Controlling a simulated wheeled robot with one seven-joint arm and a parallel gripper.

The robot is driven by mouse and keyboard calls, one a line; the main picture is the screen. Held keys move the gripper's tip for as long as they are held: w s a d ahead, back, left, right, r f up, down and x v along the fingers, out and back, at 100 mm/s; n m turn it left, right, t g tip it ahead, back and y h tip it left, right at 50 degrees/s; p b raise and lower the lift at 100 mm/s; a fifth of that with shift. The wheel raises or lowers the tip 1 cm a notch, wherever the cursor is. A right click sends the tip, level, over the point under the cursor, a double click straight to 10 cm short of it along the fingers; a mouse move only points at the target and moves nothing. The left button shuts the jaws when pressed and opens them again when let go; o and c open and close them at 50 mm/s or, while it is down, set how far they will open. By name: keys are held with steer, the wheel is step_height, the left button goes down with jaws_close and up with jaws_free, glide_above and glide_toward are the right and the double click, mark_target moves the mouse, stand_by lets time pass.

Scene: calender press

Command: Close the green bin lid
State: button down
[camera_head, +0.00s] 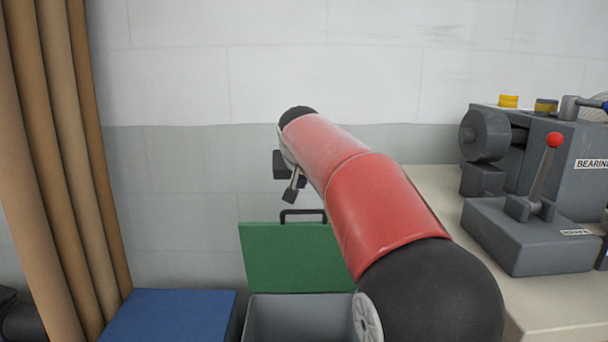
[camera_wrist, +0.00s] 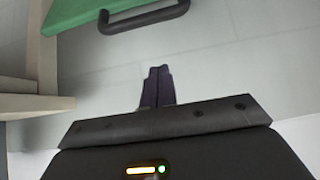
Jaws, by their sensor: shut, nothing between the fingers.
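The green bin lid (camera_head: 292,258) stands raised, open, at the back of a grey bin (camera_head: 298,315). A dark handle (camera_head: 303,213) is on the lid's top edge. My gripper (camera_head: 292,194) hangs just above and slightly left of the handle, apart from it. In the wrist view, the shut fingers (camera_wrist: 156,84) are empty and point toward the handle (camera_wrist: 145,17), with the green lid (camera_wrist: 95,10) at the top left. My red arm hides the bin's right side.
A blue lid or box top (camera_head: 170,315) is left of the bin. On the right, a pale bench (camera_head: 455,210) carries a grey lever box (camera_head: 525,235) with a red knob and a bearing machine (camera_head: 560,160). A grey and white wall is behind.

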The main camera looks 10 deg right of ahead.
steer(key=f, duration=0.3)
steer(key=shift+w+f, duration=0.3)
steer(key=shift+f, duration=0.1)
steer(key=shift+s+f, duration=0.35)
steer(key=shift+s, duration=0.35)
steer(key=shift+f+b, duration=0.1)
steer(key=shift+b, duration=0.25)
